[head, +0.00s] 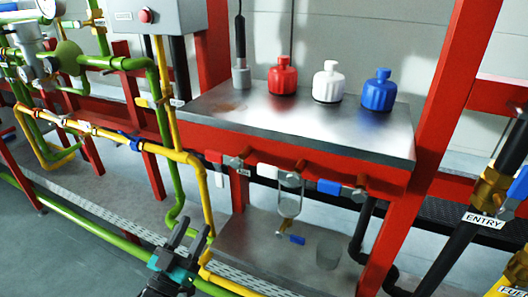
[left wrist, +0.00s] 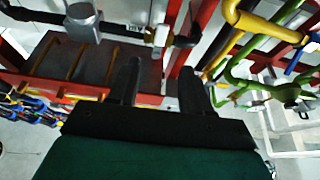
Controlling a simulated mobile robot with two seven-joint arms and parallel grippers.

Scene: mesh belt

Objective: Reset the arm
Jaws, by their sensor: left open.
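My left gripper (head: 188,236) is at the bottom of the head view, pointing up toward the red frame and the yellow pipe. Its two dark fingers stand apart with nothing between them. In the left wrist view the gripper (left wrist: 160,82) also shows open and empty, with red beams and pipes beyond it. My right gripper is not in the head view.
A metal shelf (head: 215,108) on a red frame holds a red bottle (head: 283,78), a white bottle (head: 328,84) and a blue bottle (head: 379,93). Yellow pipe (head: 201,190) and green pipe (head: 165,130) run close to the left gripper. A black pipe marked ENTRY (head: 455,245) stands at the right.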

